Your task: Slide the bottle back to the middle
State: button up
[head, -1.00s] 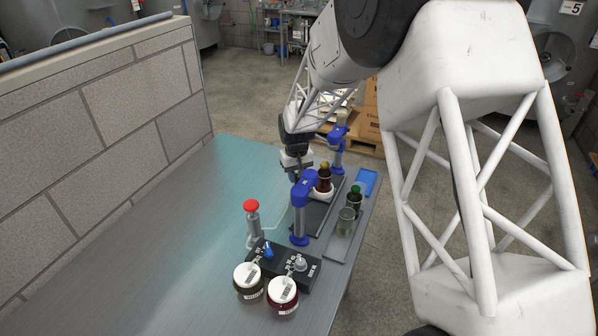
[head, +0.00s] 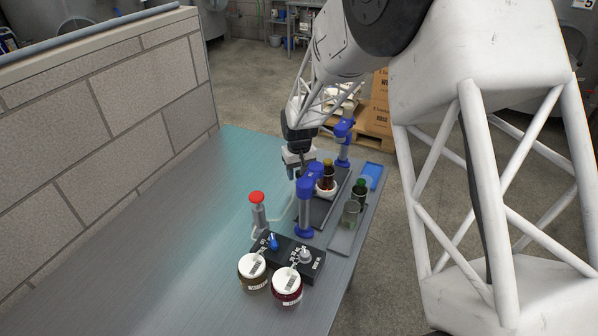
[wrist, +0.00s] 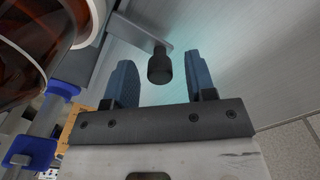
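The brown bottle (head: 327,182) with a yellow cap stands upright in a white round holder, on a dark plate between two blue-headed posts. My gripper (head: 298,172) is low beside the bottle, on its left; its fingertips are partly hidden in the head view. In the wrist view my gripper (wrist: 162,80) is open, its two blue fingers apart with nothing clamped. A black knob (wrist: 160,68) on a grey bar shows between the fingers; I cannot tell whether it touches them. Amber glass (wrist: 28,45), apparently the bottle, fills the upper left of the wrist view.
Near and far blue-headed posts (head: 308,195) (head: 343,137) flank the bottle. A green-capped bottle (head: 360,190) and a glass (head: 350,213) stand right on a grey tray (head: 341,243). A red-topped dispenser (head: 257,205), black control box (head: 308,260) and two jars (head: 252,272) (head: 287,287) stand nearer. The left tabletop is clear.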

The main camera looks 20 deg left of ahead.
jog(key=shift+r, duration=0.1)
jog(key=shift+r, duration=3.8)
jog(key=shift+d+r, duration=0.2)
jog(key=shift+d, duration=0.05)
jog(key=s+d+r+m, duration=0.1)
jog(key=s+d+r, duration=0.3)
jog(key=d, duration=0.6)
jog(key=s+d+r+m+t, duration=0.1)
jog(key=s+d+r+m, duration=0.1)
jog(key=d+r, duration=0.65)
jog(key=s+d+r+m, duration=0.1)
jog(key=s+d+r, duration=0.25)
jog(key=d, duration=0.85)
jog(key=s+d+m, duration=0.2)
jog(key=s+d, duration=0.8)
jog(key=s, duration=0.3)
jog(key=s+d+r+m+t, duration=0.1)
jog(key=s+d+m, duration=0.2)
jog(key=s+d, duration=0.8)
jog(key=shift+s+d+t, duration=0.15)
jog(key=shift+s+t, duration=0.15)
jog(key=shift+s, duration=0.7)
